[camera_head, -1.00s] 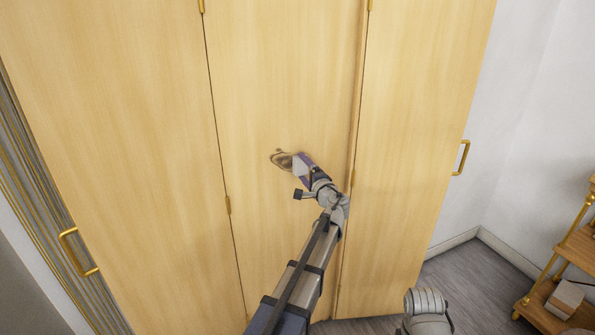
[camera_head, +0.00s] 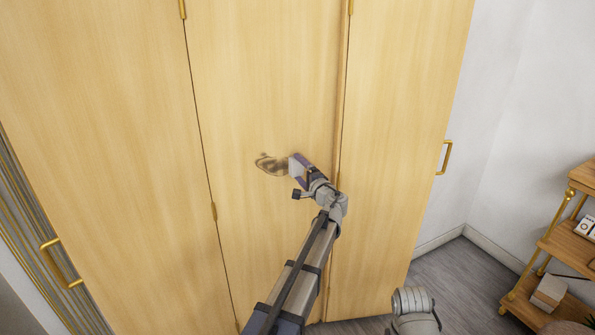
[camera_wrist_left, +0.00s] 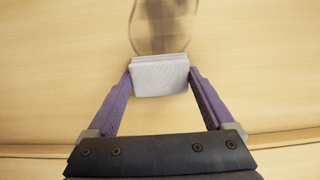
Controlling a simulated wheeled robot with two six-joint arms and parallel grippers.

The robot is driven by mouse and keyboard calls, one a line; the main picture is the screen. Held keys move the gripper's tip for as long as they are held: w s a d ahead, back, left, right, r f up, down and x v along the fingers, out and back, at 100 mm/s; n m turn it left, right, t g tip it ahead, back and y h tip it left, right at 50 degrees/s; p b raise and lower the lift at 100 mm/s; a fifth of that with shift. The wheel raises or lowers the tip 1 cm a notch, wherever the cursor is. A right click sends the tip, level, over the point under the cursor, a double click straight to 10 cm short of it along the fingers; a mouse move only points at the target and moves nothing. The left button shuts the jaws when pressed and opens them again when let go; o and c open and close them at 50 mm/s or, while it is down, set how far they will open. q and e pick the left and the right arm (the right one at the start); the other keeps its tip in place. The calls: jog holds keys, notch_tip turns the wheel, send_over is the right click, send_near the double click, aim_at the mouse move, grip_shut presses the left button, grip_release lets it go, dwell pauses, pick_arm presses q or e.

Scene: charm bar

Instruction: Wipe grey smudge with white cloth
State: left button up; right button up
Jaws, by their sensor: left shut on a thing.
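A grey-brown smudge (camera_head: 270,165) marks the middle door of the wooden wardrobe (camera_head: 265,80). In the left wrist view the smudge (camera_wrist_left: 162,25) lies just beyond the white cloth (camera_wrist_left: 160,75). My left gripper (camera_head: 300,168) is shut on the cloth, which sits folded between its purple fingers. The cloth is at the right end of the smudge in the head view and may cover part of it. Whether the cloth touches the door is hard to tell. My right gripper is not in view.
Brass handles (camera_head: 445,157) stick out from the outer doors, one at the right and one at the lower left (camera_head: 62,264). A wooden shelf cart (camera_head: 545,245) with small items stands at the right. Grey floor (camera_head: 450,275) is clear between wardrobe and cart.

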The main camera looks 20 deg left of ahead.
aim_at(264, 167)
pick_arm(q)
jog(key=shift+r+p, duration=0.85)
jog(key=shift+r, duration=0.1)
jog(key=shift+f, duration=0.1)
jog(key=shift+s+a, duration=1.05)
jog(key=shift+s, duration=0.2)
jog(key=shift+s+a, duration=0.15)
jog(key=shift+s+a, duration=1.3)
jog(key=shift+s+a, duration=1.15)
jog(key=shift+s, duration=0.3)
